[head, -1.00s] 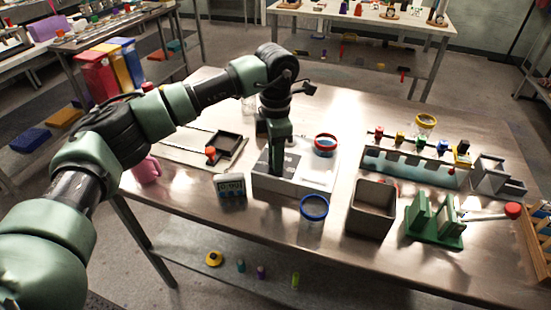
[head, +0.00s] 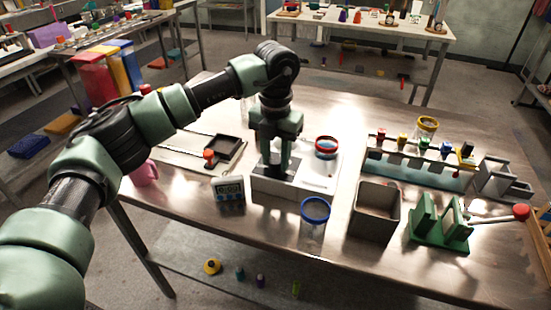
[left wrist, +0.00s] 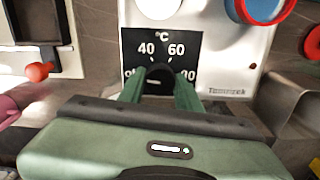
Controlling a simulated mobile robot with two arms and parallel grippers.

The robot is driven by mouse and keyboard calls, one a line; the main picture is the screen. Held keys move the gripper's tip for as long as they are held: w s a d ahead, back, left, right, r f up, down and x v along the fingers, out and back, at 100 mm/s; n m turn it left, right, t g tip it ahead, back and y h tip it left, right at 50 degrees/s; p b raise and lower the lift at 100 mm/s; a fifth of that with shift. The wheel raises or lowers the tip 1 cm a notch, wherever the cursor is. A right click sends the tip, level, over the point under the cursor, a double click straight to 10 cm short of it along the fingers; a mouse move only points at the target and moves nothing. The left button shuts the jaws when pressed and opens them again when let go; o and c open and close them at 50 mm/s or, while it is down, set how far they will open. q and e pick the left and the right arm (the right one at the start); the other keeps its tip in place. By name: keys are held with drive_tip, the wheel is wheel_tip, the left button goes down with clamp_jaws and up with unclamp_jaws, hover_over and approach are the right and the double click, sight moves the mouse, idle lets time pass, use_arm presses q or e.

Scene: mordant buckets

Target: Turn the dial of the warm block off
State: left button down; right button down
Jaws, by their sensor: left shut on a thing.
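The warm block (head: 318,182) is a low white box in the middle of the table. It also shows in the left wrist view (left wrist: 225,50). Its black dial panel (left wrist: 135,42) reads °C with 40 and 60 at the top; the outer numbers are partly covered. My left gripper (head: 276,172) reaches straight down onto this panel. In the left wrist view, the left gripper (left wrist: 160,88) is shut on the dark dial (left wrist: 160,76). The dial's pointer is not clear behind the fingers. My right gripper is not in view.
A blue-rimmed jar (head: 315,212) and a small display unit (head: 229,191) stand in front of the block. A red-rimmed jar (head: 326,146) stands on its right part. A grey bin (head: 375,212) and green stand (head: 440,232) are to the right. A tray (head: 224,152) lies left.

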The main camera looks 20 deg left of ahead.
sight(276, 160)
use_arm(q)
drive_tip(key=shift+w+r+n, duration=0.15)
drive_tip(key=shift+r+n, duration=0.05)
drive_tip(key=shift+n, duration=0.4)
drive_tip(key=c, duration=1)
unclamp_jaws()
drive_tip(key=shift+c, duration=0.2)
drive_tip(key=shift+o, duration=0.2)
drive_tip(key=shift+f, duration=0.1)
wheel_tip(276, 160, up, 8)
drive_tip(key=shift+f+b, duration=0.1)
drive_tip(key=shift+b, duration=0.55)
